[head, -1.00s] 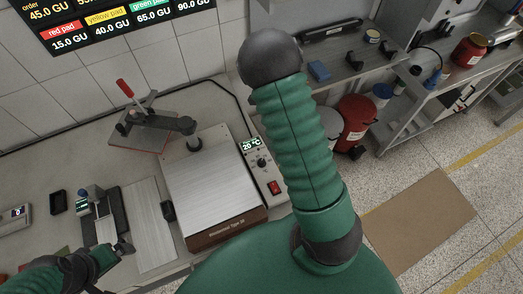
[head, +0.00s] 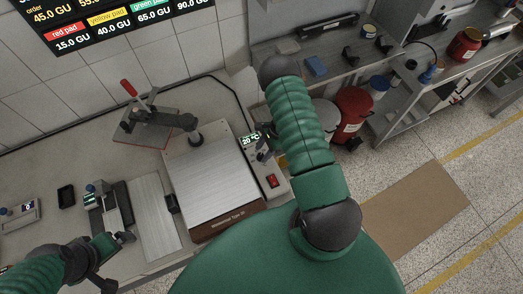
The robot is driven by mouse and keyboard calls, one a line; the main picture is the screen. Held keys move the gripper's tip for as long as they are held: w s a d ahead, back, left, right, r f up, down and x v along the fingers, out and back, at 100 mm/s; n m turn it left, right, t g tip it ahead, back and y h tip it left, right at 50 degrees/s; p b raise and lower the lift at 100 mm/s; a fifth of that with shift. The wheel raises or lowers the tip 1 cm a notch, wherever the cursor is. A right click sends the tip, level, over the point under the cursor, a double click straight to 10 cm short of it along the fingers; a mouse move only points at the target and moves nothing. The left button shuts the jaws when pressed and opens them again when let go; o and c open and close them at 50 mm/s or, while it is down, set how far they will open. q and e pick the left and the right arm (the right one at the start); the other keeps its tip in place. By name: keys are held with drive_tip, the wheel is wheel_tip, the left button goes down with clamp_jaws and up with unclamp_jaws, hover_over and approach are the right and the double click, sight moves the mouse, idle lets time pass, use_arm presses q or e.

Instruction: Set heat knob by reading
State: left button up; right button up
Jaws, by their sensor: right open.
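The hot plate (head: 212,185) has a flat metal top and a control panel (head: 264,181) on its right side. The panel has a lit display (head: 250,140) reading about 20 °C and a red switch (head: 272,181). The heat knob (head: 262,156) is a small dark shape below the display, partly hidden by my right gripper. My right gripper (head: 267,142) is open, over the panel beside the display and close to the knob; contact cannot be told. My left gripper (head: 125,238) is at the lower left, by a small dark device; its jaws are unclear.
A wall board (head: 110,22) lists GU values by pad colour. A press with a red handle (head: 150,120) stands behind the hot plate. A small meter (head: 18,212) and a metal plate (head: 154,215) lie left. A red bin (head: 352,118) stands on the floor right.

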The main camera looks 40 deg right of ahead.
drive_tip(key=shift+a+f, duration=0.1)
drive_tip(key=shift+f, duration=0.35)
use_arm(q)
drive_tip(key=shift+d+r, duration=0.3)
drive_tip(key=shift+d, duration=0.15)
use_arm(e)
drive_tip(key=shift+f, duration=0.3)
drive_tip(key=shift+c, duration=0.5)
